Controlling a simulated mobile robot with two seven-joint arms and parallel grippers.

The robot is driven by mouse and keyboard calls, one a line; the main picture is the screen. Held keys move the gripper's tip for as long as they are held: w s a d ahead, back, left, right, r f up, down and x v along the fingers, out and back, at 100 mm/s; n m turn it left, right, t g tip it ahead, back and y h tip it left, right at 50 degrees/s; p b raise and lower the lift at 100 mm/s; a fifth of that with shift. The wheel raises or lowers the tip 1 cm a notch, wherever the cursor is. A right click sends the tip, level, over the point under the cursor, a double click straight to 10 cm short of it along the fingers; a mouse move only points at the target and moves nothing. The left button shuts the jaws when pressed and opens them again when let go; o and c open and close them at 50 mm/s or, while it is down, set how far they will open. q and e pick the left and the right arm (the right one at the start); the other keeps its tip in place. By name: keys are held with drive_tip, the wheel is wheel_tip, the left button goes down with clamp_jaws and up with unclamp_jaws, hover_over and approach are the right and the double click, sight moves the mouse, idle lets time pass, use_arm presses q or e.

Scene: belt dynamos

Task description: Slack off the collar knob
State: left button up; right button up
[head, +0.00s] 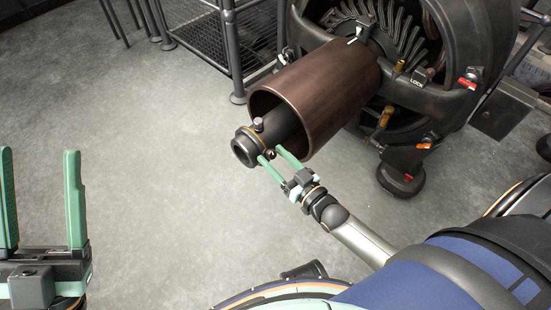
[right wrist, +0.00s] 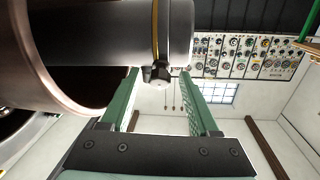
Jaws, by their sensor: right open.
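The collar (head: 243,140) is a dark ring with a brass-coloured band at the near end of a dark shaft, which comes out of a brown cylinder. A small knob (head: 258,124) stands on its top. Another collar knob (right wrist: 157,76) shows in the right wrist view, small and dark, between the fingertips of my right gripper (right wrist: 160,72). Gaps show on both sides of it. In the head view my right gripper (head: 271,156) reaches the collar's right side with green fingers apart. My left gripper (head: 41,155) is open and empty at the lower left, far from the collar.
The brown cylinder (head: 318,88) sits just behind the collar, on the big dark round machine (head: 455,60). A dark mesh rack (head: 205,42) stands behind at the top. The grey floor (head: 130,120) to the left is clear.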

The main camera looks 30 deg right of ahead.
clamp_jaws()
idle(0.5)
